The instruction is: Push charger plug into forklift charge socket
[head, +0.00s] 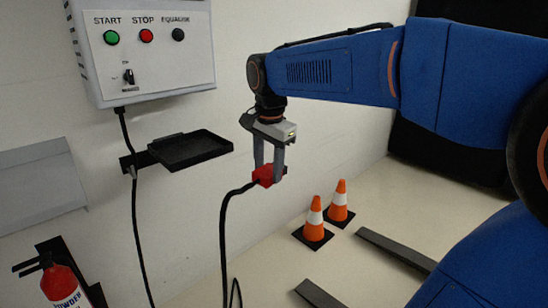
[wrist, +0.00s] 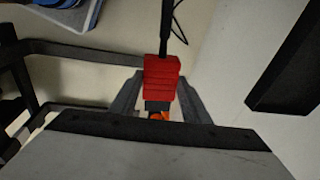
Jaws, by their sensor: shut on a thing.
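The charger plug is a red block (head: 265,176) with a black cable running down from it. My gripper (head: 268,172) is shut on the red plug and holds it in the air, to the right of a black wall tray. In the wrist view the red plug (wrist: 162,80) sits between the two grey fingers (wrist: 160,98), its cable leading to the top of the picture and its dark front end toward the bottom.
A control box (head: 140,50) with START, STOP and EQUALISE buttons hangs on the wall above the black tray (head: 190,150). Two orange cones (head: 314,225) stand on the floor near dark floor bars (head: 395,248). A fire extinguisher (head: 62,285) is at lower left.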

